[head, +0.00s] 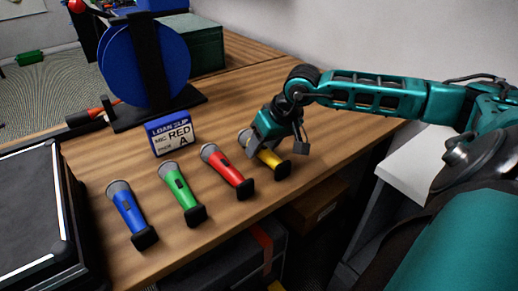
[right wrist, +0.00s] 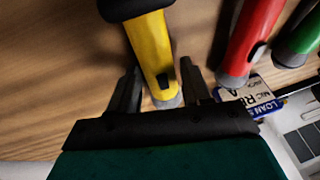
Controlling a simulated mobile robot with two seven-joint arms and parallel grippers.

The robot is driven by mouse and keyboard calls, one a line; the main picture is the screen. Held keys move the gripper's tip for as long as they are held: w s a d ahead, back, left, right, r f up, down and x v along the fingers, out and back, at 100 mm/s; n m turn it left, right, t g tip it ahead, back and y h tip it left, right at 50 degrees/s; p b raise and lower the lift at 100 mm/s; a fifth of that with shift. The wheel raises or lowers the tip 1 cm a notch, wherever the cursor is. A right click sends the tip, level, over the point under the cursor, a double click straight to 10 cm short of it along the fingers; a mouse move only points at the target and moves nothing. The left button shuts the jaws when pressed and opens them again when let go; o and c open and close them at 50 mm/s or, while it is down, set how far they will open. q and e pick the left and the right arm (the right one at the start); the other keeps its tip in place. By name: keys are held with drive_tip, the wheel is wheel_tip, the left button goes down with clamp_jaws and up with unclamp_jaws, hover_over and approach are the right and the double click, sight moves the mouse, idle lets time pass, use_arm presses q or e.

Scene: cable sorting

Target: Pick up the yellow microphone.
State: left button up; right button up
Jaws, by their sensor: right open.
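The yellow microphone (head: 268,158) lies on the wooden table at the right end of a row of microphones, its grey head toward the back and a black end piece toward the table's front edge. In the right wrist view the yellow microphone (right wrist: 152,48) reaches down between the two dark fingers. My right gripper (head: 280,143) is over it, and it also shows in the right wrist view (right wrist: 160,88). Its fingers are open, one on each side of the microphone near its head, with gaps visible. My left gripper is not in view.
Red (head: 228,170), green (head: 182,192) and blue (head: 130,213) microphones lie to the left. A blue reel (head: 146,62) is at the back, a black case (head: 35,215) at the left.

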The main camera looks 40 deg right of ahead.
drive_tip(key=shift+c, duration=0.4)
clamp_jaws()
drive_tip(key=shift+r, duration=0.15)
